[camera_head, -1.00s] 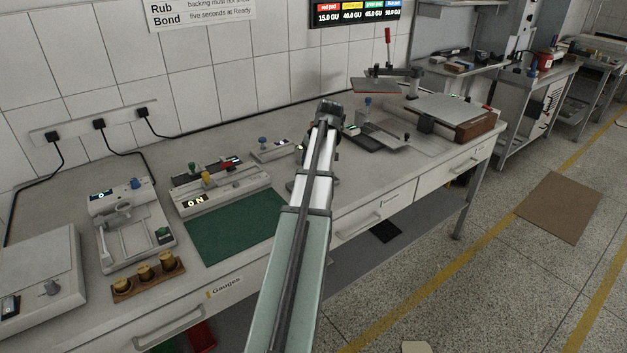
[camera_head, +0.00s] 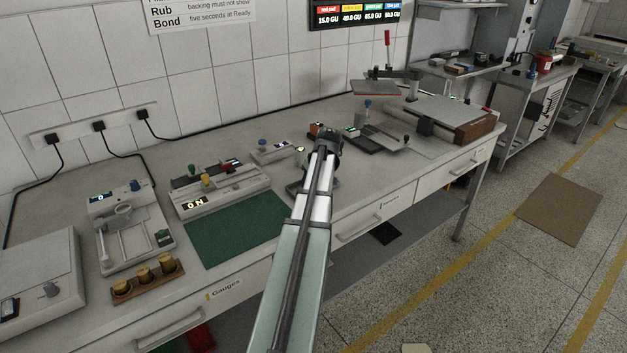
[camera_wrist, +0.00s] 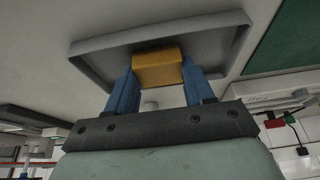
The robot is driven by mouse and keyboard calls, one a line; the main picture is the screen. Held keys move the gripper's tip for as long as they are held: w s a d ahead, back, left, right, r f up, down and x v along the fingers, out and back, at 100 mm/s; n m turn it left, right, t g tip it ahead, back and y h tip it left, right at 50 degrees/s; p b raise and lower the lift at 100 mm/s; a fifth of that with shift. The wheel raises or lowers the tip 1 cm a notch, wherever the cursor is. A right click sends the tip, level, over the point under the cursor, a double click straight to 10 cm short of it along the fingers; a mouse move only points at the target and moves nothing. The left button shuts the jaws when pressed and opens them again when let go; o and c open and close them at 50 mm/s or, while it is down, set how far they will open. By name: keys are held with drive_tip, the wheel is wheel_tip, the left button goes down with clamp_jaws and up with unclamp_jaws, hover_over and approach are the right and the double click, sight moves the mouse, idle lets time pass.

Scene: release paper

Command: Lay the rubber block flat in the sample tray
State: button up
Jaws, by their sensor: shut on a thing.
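My gripper (camera_wrist: 157,76), with two blue fingers, is shut on the orange-yellow rubber block (camera_wrist: 158,66) in the wrist view. The block is held crosswise between the fingertips. The shallow grey sample tray (camera_wrist: 98,42) lies behind the block in that view, so the block appears over the tray. I cannot tell whether the block touches the tray floor. In the head view, my wrist and forearm hide the block and fingers, and a grey edge of the tray (camera_head: 296,187) shows left of the arm.
A green mat (camera_head: 236,229) lies left of the tray. Bench devices (camera_head: 218,190) with coloured knobs stand behind the mat. A wooden rack (camera_head: 147,281) with brass weights is at front left. A dark flat device (camera_head: 375,138) stands right of my wrist.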

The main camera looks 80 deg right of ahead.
drive_tip(key=shift+f, duration=0.1)
drive_tip(key=o, duration=1)
drive_tip(key=shift+o, duration=0.2)
drive_tip(key=v, duration=1.2)
